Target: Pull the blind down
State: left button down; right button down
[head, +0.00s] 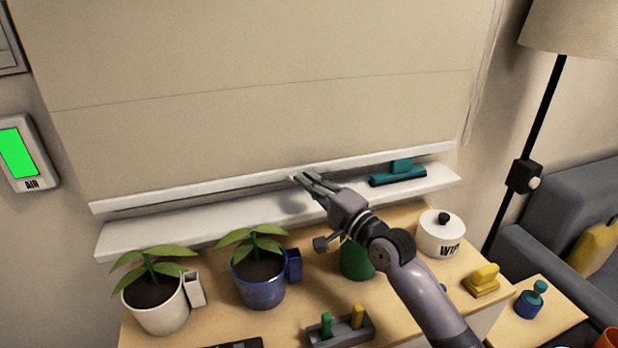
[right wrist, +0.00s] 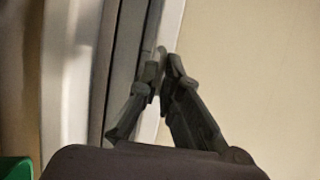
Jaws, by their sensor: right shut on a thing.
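The beige blind (head: 270,80) hangs down over most of the window in the head view, with a white bottom bar (head: 180,193) just above the white sill (head: 170,227). A narrow dark gap shows between bar and sill. My right gripper (head: 298,178) is at the middle of the bar, its fingers shut on it. In the right wrist view the fingers (right wrist: 162,80) close on the white bar (right wrist: 168,35), with the blind fabric (right wrist: 255,70) to the right. What exactly lies between the fingertips is partly hidden. My left gripper is not in view.
A teal squeegee-like tool (head: 398,178) lies on the sill's right part. Below, a wooden table (head: 225,325) holds a white potted plant (head: 158,305), a blue potted plant (head: 258,280), a green container (head: 355,262) and a white lidded pot (head: 440,235). A floor lamp (head: 545,120) stands right.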

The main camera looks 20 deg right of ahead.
jog(key=shift+a+f, duration=0.1)
jog(key=shift+f, duration=0.35)
jog(key=c, duration=2.2)
grip_release()
jog(key=o, duration=0.4)
jog(key=shift+r, duration=0.1)
jog(key=shift+s, duration=0.1)
jog(key=v, duration=1.2)
